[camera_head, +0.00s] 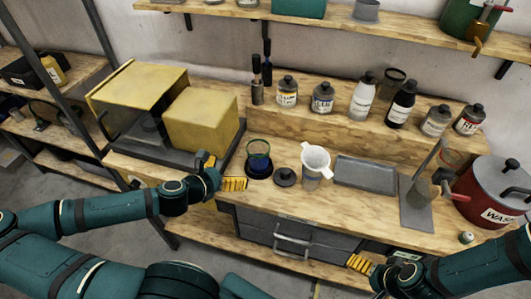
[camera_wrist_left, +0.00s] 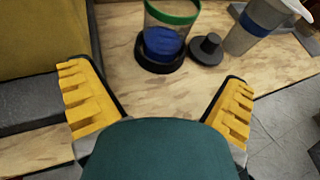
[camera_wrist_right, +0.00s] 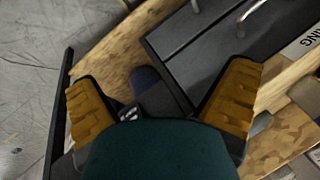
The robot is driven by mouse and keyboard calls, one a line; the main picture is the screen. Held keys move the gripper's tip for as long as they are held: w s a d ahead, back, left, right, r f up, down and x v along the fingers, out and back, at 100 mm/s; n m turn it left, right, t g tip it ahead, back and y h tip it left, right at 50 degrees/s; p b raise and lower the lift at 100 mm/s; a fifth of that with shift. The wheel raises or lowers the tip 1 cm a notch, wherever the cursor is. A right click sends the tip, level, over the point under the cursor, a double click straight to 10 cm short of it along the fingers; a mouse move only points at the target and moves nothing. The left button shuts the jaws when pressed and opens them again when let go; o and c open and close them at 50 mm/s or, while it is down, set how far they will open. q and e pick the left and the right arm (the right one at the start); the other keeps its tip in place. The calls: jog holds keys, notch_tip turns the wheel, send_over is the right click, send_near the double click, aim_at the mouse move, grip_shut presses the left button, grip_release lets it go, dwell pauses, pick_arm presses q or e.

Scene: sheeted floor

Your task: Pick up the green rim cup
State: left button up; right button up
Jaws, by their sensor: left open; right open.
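The green rim cup (camera_head: 259,152) is a clear cup with a green rim and something blue in its lower part. It stands upright on the bench in a round dark base; the left wrist view shows it at the top centre (camera_wrist_left: 168,38). My left gripper (camera_head: 222,172) is open and empty, to the left of and nearer than the cup, its fingers apart from it. Both yellow fingers show in the left wrist view (camera_wrist_left: 158,92). My right gripper (camera_head: 382,261) is open and empty by the bench's front edge, far right of the cup; the right wrist view shows its fingers before dark drawers.
A dark round lid (camera_head: 285,177) and a white funnel-topped cup (camera_head: 316,165) stand right of the cup. A grey tray (camera_head: 365,172) and red pot (camera_head: 495,193) are further right. A yellow box (camera_head: 200,120) stands left. Several bottles line the raised ledge behind.

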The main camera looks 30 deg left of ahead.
aim_at(251, 162)
pick_arm(q)
jog(key=w+b, duration=0.1)
jog(key=b, duration=0.4)
jog(key=w+f+b, duration=0.1)
jog(key=b, duration=0.4)
jog(key=shift+d+f, duration=0.2)
jog(key=shift+f, duration=0.1)
jog(key=shift+w+d+b, duration=0.15)
jog(key=shift+w+b, duration=0.2)
jog(key=shift+b, duration=0.15)
jog(key=b+x, duration=0.1)
jog(key=x, duration=0.5)
jog(key=b+x, duration=0.1)
jog(key=x, duration=0.1)
jog(key=b+x, duration=0.1)
jog(key=shift+w+d, duration=0.2)
jog(key=shift+d, duration=0.15)
jog(key=shift+w+f, duration=0.1)
jog(key=shift+w, duration=0.3)
pick_arm(e)
notch_tip(251, 162, down, 16)
jog(key=s, duration=0.1)
jog(key=shift+s+a+r+g, duration=0.25)
jog(key=shift+s+a+g, duration=0.05)
jog(key=shift+s, duration=0.1)
pick_arm(q)
jog(key=c, duration=1.3)
jog(key=shift+o, duration=0.2)
